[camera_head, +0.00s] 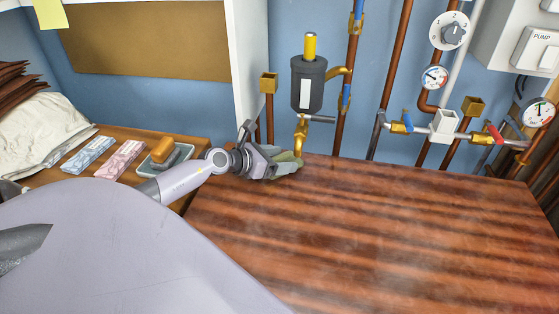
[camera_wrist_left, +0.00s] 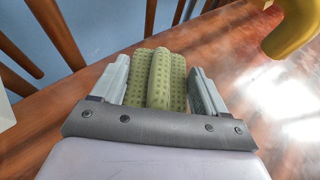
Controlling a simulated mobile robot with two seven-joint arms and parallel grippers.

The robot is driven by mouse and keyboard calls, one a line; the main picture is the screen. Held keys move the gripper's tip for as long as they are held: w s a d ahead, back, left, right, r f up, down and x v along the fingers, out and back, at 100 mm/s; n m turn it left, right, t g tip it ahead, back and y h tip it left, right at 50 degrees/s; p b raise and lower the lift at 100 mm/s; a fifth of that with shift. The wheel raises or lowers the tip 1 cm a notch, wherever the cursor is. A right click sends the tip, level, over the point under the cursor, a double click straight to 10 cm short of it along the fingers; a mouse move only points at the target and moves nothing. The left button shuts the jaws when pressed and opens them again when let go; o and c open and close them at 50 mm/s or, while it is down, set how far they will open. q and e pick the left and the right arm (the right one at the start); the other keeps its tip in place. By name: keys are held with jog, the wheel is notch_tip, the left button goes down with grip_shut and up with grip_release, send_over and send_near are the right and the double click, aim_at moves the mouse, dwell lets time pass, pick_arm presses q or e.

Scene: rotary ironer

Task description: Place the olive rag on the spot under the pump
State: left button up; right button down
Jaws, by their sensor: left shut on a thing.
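My left gripper (camera_head: 276,161) reaches in from the left and is shut on the olive rag (camera_head: 287,161). In the left wrist view the rag (camera_wrist_left: 158,78) is a green, dotted, folded cloth between the two fingers of the left gripper (camera_wrist_left: 160,85). The pump (camera_head: 308,84) is a dark cylinder with a yellow top on the blue wall. Its brass spout (camera_head: 300,132) points down close to the rag. The spout also shows at the upper right of the left wrist view (camera_wrist_left: 290,28). The spot under the pump is not clearly visible. My right gripper is not in view.
The wooden tabletop (camera_head: 370,240) is bare and clear. Copper pipes, valves (camera_head: 401,127) and gauges line the wall behind it. At left, a side table holds a white cloth (camera_head: 45,130), packets (camera_head: 120,160) and a tray with a brush-like block (camera_head: 167,153).

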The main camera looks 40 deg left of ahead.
pick_arm(q)
jog(key=shift+f, duration=0.1)
jog(key=o, duration=1)
jog(key=shift+o, duration=0.2)
jog(key=shift+r, duration=0.2)
jog(key=v, duration=0.9)
jog(key=shift+s+f+p, duration=0.15)
jog(key=shift+p, duration=0.25)
jog(key=shift+v, duration=1.45)
